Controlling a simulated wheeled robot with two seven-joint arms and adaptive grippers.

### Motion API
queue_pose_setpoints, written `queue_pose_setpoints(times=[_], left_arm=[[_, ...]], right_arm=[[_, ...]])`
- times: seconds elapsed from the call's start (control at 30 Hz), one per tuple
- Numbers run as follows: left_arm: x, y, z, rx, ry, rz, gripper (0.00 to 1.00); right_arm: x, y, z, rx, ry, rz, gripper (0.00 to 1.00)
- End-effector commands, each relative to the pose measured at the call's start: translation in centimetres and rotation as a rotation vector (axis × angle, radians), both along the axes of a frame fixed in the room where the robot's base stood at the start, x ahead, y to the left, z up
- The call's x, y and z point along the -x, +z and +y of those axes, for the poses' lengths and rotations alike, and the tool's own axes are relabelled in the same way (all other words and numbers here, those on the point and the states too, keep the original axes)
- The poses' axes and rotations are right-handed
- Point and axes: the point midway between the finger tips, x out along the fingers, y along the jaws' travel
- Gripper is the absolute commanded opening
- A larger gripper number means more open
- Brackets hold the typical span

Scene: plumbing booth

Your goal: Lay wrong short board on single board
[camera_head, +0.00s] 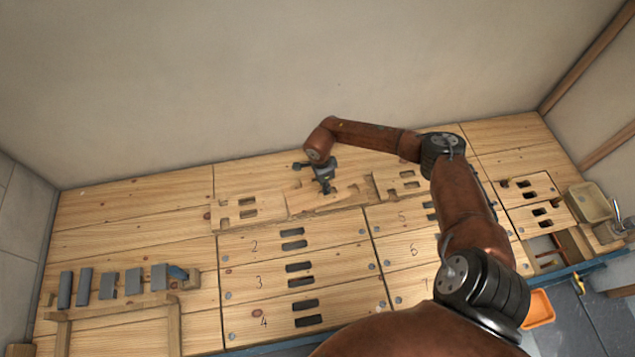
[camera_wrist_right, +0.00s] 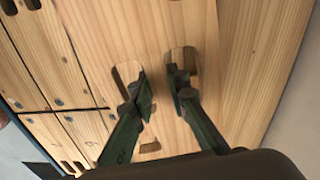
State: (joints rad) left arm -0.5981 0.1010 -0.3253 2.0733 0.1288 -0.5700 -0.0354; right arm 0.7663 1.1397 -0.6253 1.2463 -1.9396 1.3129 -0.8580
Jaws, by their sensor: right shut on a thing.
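My right gripper (camera_head: 325,187) is at the back middle of the wooden bench, over a short slotted board (camera_head: 300,203). In the right wrist view its fingers (camera_wrist_right: 160,95) reach into two slots of this board (camera_wrist_right: 190,25) and are shut on the wood between them. The board looks slightly tilted in the head view; whether it touches what is below cannot be told. A slotted board (camera_head: 236,214) lies to its left and another slotted board (camera_head: 398,184) to its right. Which is the single board is not clear. My left gripper is out of view.
Numbered slotted panels (camera_head: 262,262) lie in front. Several grey blocks (camera_head: 108,283) stand in a wooden rack at left. More slotted boards (camera_head: 520,194), a beige bin (camera_head: 590,203) and an orange bin (camera_head: 538,309) are at right. The back left bench is clear.

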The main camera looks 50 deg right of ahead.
Motion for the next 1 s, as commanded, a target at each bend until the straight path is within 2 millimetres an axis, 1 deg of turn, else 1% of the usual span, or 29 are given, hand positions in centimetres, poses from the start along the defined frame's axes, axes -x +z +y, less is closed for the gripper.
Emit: queue_pose_setpoints(times=[0.03,0.1,0.23,0.33,0.47,1.0], left_arm=[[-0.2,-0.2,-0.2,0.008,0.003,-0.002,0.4],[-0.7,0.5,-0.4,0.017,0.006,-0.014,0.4],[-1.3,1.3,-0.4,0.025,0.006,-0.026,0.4],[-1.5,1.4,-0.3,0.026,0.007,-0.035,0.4],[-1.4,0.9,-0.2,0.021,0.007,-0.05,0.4],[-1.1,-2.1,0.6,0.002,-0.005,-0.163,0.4]], right_arm=[[0.1,-1.9,-1.4,0.008,-0.05,0.0,0.0],[-0.1,-2.6,-2.9,0.015,-0.101,-0.011,0.0],[-0.3,-3.0,-4.3,0.022,-0.152,-0.024,0.0],[-0.3,-3.2,-4.6,0.024,-0.163,-0.028,0.0],[-0.3,-3.8,-4.6,0.024,-0.163,-0.028,0.0],[-0.2,-8.1,-4.4,0.023,-0.159,-0.025,0.0]])
